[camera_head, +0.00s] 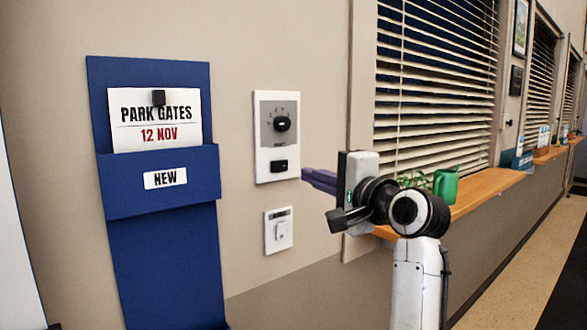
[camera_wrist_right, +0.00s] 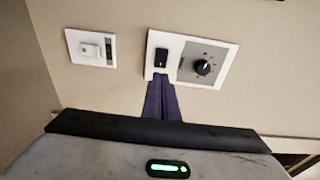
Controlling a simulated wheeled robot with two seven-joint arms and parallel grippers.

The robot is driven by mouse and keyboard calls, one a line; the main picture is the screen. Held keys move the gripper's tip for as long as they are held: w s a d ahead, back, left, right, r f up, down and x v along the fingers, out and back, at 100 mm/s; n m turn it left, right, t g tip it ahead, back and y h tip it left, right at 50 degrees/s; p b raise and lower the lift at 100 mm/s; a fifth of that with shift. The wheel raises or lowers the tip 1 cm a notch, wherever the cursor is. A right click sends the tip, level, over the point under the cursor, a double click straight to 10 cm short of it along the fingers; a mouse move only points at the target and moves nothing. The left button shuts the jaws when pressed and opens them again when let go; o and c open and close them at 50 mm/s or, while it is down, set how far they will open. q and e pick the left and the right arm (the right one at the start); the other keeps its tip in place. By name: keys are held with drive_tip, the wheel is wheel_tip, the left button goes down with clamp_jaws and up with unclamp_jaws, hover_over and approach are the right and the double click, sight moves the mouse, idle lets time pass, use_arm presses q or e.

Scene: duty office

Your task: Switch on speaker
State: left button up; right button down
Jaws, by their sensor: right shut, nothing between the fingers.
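A white wall panel (camera_head: 262,110) with a grey face carries a black round knob (camera_head: 282,124) and, below it, a black rocker switch (camera_head: 279,166). Which way the rocker is pressed I cannot tell. The panel also shows in the right wrist view (camera_wrist_right: 222,66), with its rocker (camera_wrist_right: 161,58) and knob (camera_wrist_right: 203,67). My right gripper (camera_head: 306,174), with purple fingers, is shut and empty just right of the panel's lower edge, level with the rocker. In the wrist view its fingertips (camera_wrist_right: 160,82) point at the rocker end; contact cannot be told. My left gripper is not in view.
A smaller white switch plate (camera_head: 278,231) is on the wall below the panel. A blue wall holder (camera_head: 160,255) with a card (camera_head: 155,120) hangs to the left. A wooden sill (camera_head: 490,188) with a green watering can (camera_head: 446,184) runs under the blinds at right.

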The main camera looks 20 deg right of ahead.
sight(286, 166)
use_arm(q)
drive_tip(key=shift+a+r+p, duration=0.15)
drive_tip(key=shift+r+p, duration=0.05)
drive_tip(key=shift+p, duration=0.2)
use_arm(e)
drive_tip(key=x, duration=0.8)
drive_tip(key=shift+s, duration=0.1)
